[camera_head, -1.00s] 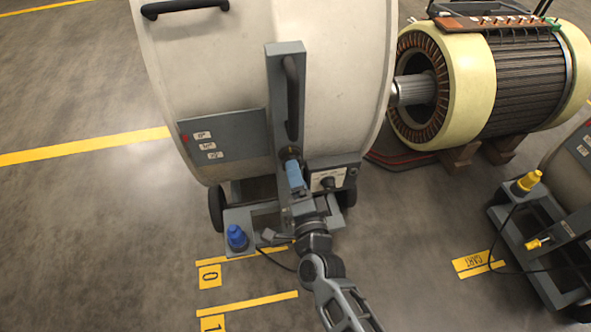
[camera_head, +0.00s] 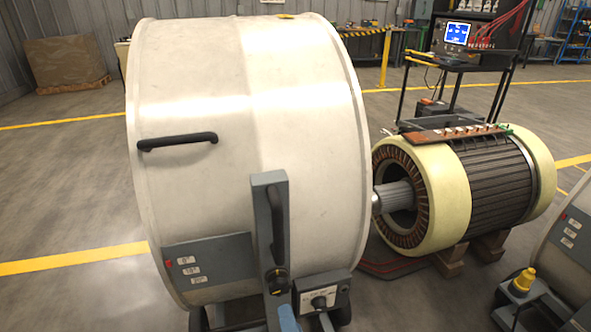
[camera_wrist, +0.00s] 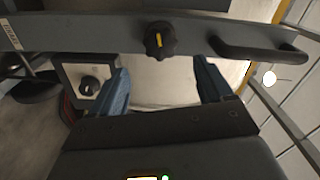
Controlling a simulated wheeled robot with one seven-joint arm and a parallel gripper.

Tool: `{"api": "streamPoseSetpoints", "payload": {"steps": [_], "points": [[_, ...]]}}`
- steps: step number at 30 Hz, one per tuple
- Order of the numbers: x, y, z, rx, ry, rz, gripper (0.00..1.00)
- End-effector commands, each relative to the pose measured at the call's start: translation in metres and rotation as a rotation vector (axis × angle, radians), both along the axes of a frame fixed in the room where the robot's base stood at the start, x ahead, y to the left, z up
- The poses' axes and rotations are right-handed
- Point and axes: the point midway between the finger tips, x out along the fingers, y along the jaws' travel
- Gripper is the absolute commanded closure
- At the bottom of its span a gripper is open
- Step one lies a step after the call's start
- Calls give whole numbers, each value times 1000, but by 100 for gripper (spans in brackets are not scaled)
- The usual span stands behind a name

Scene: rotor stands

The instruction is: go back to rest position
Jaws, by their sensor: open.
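My gripper (camera_wrist: 163,88) shows in the wrist view with its two blue fingers apart and nothing between them. Beyond the fingers is the grey upright bar (camera_wrist: 100,33) of the drum stand, with a black knob (camera_wrist: 160,40) and a black handle (camera_wrist: 262,50). The fingers look apart from the knob. In the head view only a blue finger of my gripper (camera_head: 287,318) shows at the bottom edge, below the black knob (camera_head: 277,281). The rest of my arm is out of that view.
A large cream drum (camera_head: 240,110) fills the middle. A wound stator (camera_head: 465,190) on wooden blocks stands to its right. A second cart with a yellow plug (camera_head: 523,281) is at lower right. A monitor trolley (camera_head: 456,40) stands behind. The floor at left (camera_head: 70,210) is clear.

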Motion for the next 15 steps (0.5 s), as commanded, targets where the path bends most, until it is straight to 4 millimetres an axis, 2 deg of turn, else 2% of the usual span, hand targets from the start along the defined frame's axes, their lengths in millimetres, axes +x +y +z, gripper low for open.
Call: {"api": "streamPoseSetpoints", "payload": {"steps": [5,11,15], "points": [[-33,-27,2,-81,-4,-20,20],[-106,-82,19,-282,-17,-57,20],[-158,-117,41,-439,-22,-79,20]]}}
